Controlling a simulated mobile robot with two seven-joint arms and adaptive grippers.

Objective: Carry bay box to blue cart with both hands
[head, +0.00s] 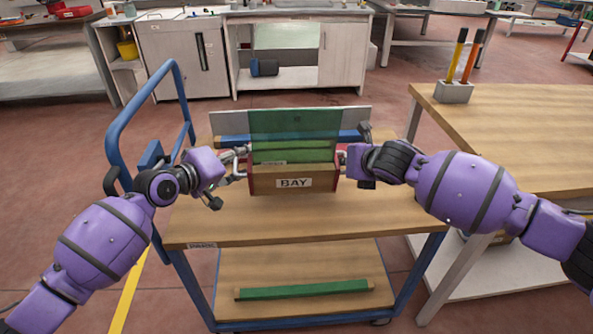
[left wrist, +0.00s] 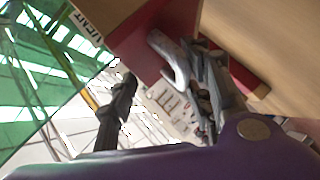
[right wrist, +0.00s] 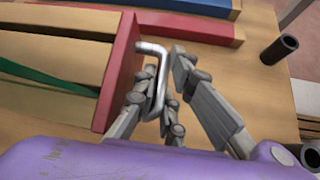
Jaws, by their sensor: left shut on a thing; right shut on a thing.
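The bay box (head: 262,183) is wooden with red end panels, a metal handle at each end and a BAY label on its front. It is over the middle of the blue cart's wooden top (head: 300,228); I cannot tell whether it touches it. My left gripper (head: 240,164) is shut on the left handle, which shows in the left wrist view (left wrist: 172,58). My right gripper (head: 343,160) is shut on the right handle; in the right wrist view its fingers close around the metal handle (right wrist: 158,75) beside the red end panel (right wrist: 121,70). Green strips lie in the box.
A greenish glass sheet (head: 290,122) and a blue bar (head: 233,140) are behind the box. The cart's blue push handle (head: 120,125) rises at left. A wooden table (head: 530,120) with a grey tool block (head: 453,92) stands at right. The cart's front top is clear.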

